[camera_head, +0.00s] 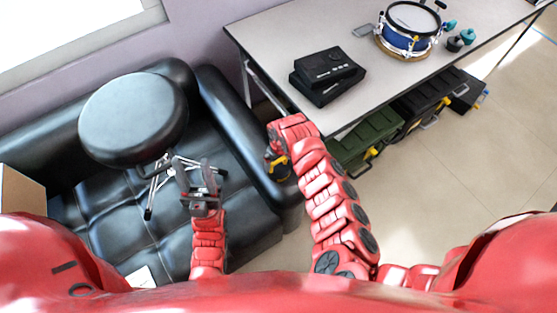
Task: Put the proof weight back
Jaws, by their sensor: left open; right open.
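No object in the head view can be named for certain as the proof weight. Small dark and teal weight-like pieces (461,39) stand on the table beside a blue snare drum (408,30). My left gripper (192,164) is open and empty, in front of the black round stool (133,118) and over the black sofa. My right arm bends over at the table's near left corner. Its gripper (277,165) points down there, mostly hidden by the arm, beside a yellow and dark thing that I cannot make out.
The grey table (410,75) carries two stacked black boxes (328,74) and a small grey plate. Green and black cases (370,140) stand beneath it. The black sofa (160,225) fills the left, with the stool's metal legs. The floor (470,165) at right is clear.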

